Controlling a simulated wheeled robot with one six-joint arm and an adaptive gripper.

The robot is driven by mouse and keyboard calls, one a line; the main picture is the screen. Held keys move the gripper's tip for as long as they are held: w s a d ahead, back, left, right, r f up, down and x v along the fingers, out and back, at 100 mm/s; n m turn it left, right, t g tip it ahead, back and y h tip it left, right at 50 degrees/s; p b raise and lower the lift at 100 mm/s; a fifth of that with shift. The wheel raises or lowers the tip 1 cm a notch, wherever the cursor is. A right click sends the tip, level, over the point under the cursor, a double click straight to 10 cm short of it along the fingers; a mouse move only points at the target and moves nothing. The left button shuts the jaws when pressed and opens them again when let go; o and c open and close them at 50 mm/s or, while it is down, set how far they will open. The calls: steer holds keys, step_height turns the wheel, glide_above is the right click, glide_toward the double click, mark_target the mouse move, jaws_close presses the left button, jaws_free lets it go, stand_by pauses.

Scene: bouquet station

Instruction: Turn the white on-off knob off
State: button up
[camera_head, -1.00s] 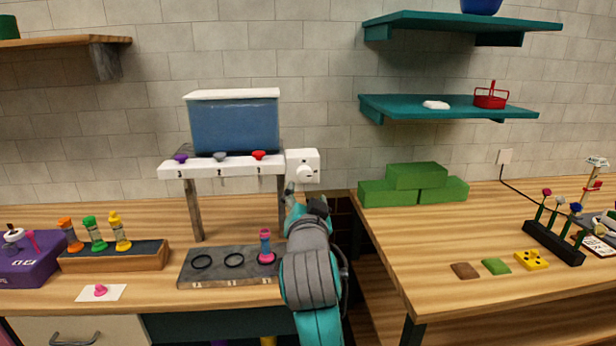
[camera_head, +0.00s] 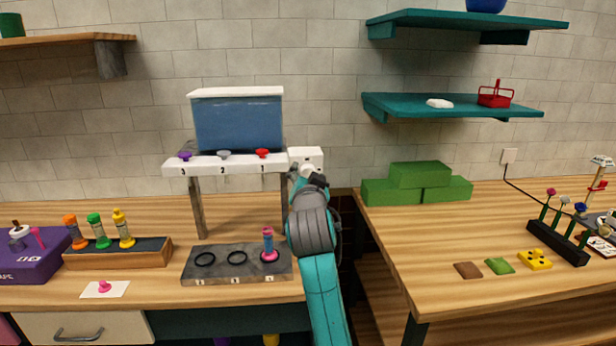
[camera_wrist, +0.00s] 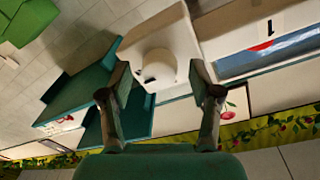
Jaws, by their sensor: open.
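The white on-off knob (camera_wrist: 158,70) is a round white cap on a white box (camera_wrist: 170,32), with a small dark mark showing beside it in the wrist view. In the head view the white box (camera_head: 312,153) is at the right end of the dispenser rail, and my gripper covers most of the knob. My gripper (camera_wrist: 160,64) is open, its two fingers on either side of the knob. I cannot tell whether they touch it. In the head view my gripper (camera_head: 309,180) is right in front of the box.
The rail (camera_head: 222,168) beside the box carries purple, grey and red knobs under a blue tank (camera_head: 238,122). Below is a dark tray (camera_head: 215,278) with rings and a pink-and-blue vial (camera_head: 268,243). Green blocks (camera_head: 385,191) stand on the right table.

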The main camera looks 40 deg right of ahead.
steer(key=c, duration=1.1)
steer(key=shift+c, duration=0.2)
steer(key=shift+n, duration=0.3)
steer(key=n, duration=0.9)
steer(key=shift+f+t, duration=0.1)
steer(key=shift+t, duration=0.3)
steer(key=n, duration=0.5)
steer(key=shift+n+t+y, duration=0.4)
steer(key=shift+n, duration=1.8)
